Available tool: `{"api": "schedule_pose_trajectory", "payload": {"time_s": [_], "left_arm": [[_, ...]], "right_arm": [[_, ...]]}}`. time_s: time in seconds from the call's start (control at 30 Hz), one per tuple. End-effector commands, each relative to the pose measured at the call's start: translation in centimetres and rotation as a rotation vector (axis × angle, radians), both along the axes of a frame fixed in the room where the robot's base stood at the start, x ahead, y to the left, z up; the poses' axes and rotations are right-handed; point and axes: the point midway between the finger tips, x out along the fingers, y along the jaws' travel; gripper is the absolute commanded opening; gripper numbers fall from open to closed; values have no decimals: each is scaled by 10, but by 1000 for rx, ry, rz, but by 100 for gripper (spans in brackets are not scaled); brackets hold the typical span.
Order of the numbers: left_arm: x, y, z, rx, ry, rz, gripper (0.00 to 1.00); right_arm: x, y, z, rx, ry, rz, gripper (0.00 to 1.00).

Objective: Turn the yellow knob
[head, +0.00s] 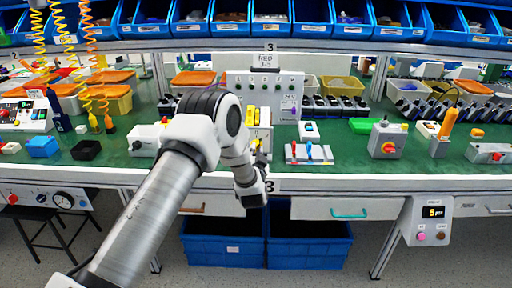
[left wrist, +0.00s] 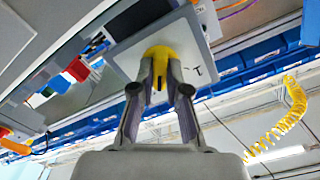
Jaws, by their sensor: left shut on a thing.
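The yellow knob (left wrist: 160,58) sits on a pale square plate (left wrist: 192,32) in the left wrist view. My left gripper (left wrist: 160,75) is shut on the knob, with one finger on each side of it. A dark slot or mark shows on the knob between the fingers. In the head view my left gripper (head: 261,160) is at the front of the green bench, and my arm and wrist hide much of the knob's place. My right gripper does not show.
A white box (head: 143,142) stands to the left. Blue bins (head: 232,30) line the shelf above.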

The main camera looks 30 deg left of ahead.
Motion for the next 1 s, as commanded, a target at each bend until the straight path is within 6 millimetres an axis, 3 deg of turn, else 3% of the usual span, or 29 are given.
{"api": "schedule_pose_trajectory", "payload": {"time_s": [0.4,0.97,1.0], "left_arm": [[-1,0,-1,182,115,-1,0],[-1,0,-2,208,131,-2,0],[-1,0,-2,208,131,-2,29]], "right_arm": [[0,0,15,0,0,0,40],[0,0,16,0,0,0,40],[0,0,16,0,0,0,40]]}}
